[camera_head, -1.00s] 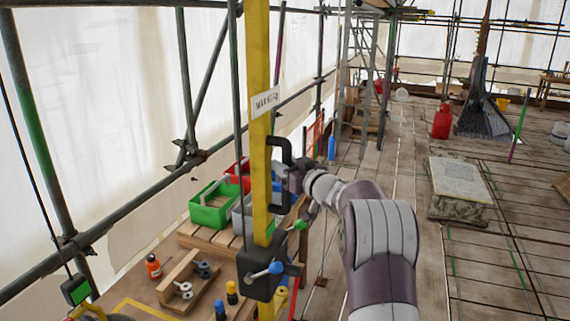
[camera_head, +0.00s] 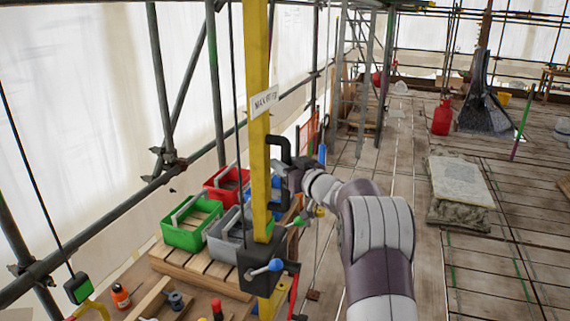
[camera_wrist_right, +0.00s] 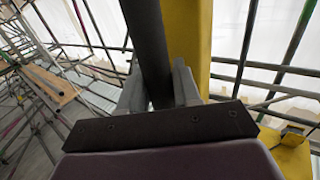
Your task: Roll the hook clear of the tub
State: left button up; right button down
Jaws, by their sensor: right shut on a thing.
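My right gripper (camera_head: 290,178) is shut on the black bar handle (camera_head: 280,147) of the yellow post (camera_head: 258,110). In the right wrist view the dark bar (camera_wrist_right: 150,50) runs between the two grey fingers, with the yellow post (camera_wrist_right: 203,40) beside it. A black box (camera_head: 258,262) with a blue-knobbed lever sits low on the post. A green tub (camera_head: 181,238), a red tub (camera_head: 213,195) and a grey tub (camera_head: 218,248) stand left of the post, with a blue one partly behind it. I cannot make out the hook clearly. My left gripper is out of view.
The tubs stand on a wooden pallet (camera_head: 190,270). An orange bottle (camera_head: 121,297) is at the lower left. A pendant with a green button (camera_head: 78,288) hangs there. Scaffold poles line the left.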

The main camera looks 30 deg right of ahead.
jog(key=shift+s+a+r, duration=0.25)
jog(key=c, duration=0.9)
grip_release()
jog(key=shift+s, duration=0.1)
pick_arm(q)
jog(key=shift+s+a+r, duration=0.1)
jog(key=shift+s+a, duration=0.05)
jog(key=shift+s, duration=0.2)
pick_arm(e)
jog(key=shift+s+d, duration=0.1)
pick_arm(q)
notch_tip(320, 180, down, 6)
jog(key=b, duration=0.5)
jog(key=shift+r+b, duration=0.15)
jog(key=shift+b, duration=0.15)
pick_arm(e)
jog(key=s, duration=0.4)
jog(key=s+d, duration=0.1)
jog(key=s, duration=0.7)
jog(key=shift+s+d, duration=0.25)
jog(key=shift+s, duration=0.05)
